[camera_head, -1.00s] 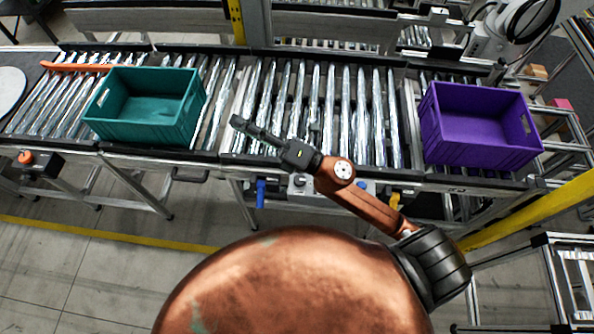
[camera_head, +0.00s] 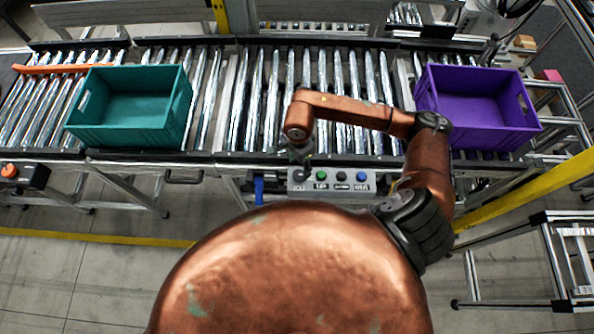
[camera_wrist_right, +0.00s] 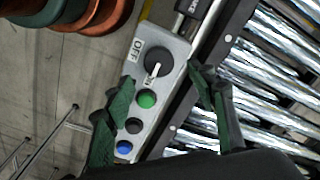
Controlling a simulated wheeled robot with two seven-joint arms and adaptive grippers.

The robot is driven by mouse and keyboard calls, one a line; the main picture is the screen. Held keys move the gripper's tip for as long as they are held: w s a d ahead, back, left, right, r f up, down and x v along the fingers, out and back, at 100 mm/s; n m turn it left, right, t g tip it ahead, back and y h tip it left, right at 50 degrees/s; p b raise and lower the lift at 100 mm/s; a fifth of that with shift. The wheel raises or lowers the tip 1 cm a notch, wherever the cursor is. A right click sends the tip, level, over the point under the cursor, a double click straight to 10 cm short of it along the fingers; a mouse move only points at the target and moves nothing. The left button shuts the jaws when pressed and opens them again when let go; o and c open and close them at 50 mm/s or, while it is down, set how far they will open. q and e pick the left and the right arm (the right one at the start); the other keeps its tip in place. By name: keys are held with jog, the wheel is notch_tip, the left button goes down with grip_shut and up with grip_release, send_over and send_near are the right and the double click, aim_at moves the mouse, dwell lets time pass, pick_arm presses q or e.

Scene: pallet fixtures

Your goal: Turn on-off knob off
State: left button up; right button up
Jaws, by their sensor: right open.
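The on-off knob (camera_wrist_right: 153,62) is a round dark knob with a white pointer mark at one end of a grey control panel (camera_wrist_right: 172,48). An OFF label is beside it, and the pointer lies toward the opposite label, which seems to read ON. My right gripper (camera_wrist_right: 162,77) is open, its green-tinted fingers on either side of the panel near the knob, with nothing between them clearly gripped. In the head view the right gripper (camera_head: 302,160) points down over the panel's left end, mostly hiding the knob. Contact cannot be told. My left gripper is not in view.
Green (camera_wrist_right: 147,99), black (camera_wrist_right: 133,126) and blue (camera_wrist_right: 124,147) buttons follow along the panel. Behind it runs a roller conveyor (camera_head: 262,95) with a teal crate (camera_head: 130,132) at left and a purple crate (camera_head: 490,142) at right. A red-orange button box (camera_head: 22,175) is at far left.

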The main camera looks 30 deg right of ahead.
aim_at(299, 175)
notch_tip(299, 175, down, 5)
jog(key=shift+s+f+p, duration=0.1)
jog(key=shift+p, duration=0.35)
jog(key=shift+f, duration=0.55)
jog(key=shift+c, duration=0.7)
jog(key=c, duration=1)
